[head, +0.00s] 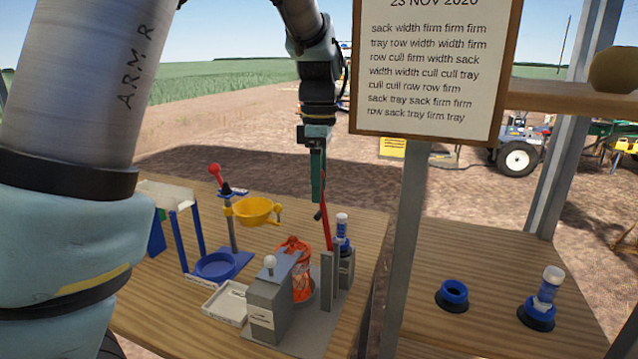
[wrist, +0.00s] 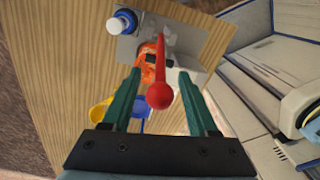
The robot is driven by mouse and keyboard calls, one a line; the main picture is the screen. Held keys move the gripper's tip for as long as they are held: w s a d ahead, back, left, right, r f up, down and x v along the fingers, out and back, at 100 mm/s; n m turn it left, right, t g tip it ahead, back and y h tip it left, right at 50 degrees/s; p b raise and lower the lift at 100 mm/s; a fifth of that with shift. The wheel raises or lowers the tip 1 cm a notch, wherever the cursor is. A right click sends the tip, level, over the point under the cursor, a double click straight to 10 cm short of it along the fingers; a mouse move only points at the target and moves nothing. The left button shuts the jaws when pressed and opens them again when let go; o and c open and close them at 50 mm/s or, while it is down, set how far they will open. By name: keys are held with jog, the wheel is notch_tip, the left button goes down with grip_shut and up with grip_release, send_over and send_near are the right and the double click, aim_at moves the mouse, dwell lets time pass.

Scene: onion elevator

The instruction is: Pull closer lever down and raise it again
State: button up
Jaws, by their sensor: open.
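A red lever (head: 326,222) rises from grey upright plates beside an orange net sack (head: 296,262). Its upper end is hidden behind my gripper in the head view. My gripper (head: 318,192) points down at the lever's top, with green fingers. In the wrist view, the lever's round red knob (wrist: 160,95) lies between the open fingers (wrist: 155,90), with a gap on each side. The shaft runs away from the knob towards the grey base plate. The sack (wrist: 149,60) shows behind the lever.
A grey box (head: 268,308) with a white knob stands in front of the sack. Left are a yellow funnel (head: 256,211), a blue dish (head: 215,265) and another red-knobbed lever (head: 215,172). A white-capped bottle (head: 342,228) is close behind. A post (head: 400,250) stands right.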

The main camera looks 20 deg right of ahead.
jog(key=shift+f, duration=0.35)
jog(key=shift+c, duration=0.3)
grip_shut()
dwell(1.0)
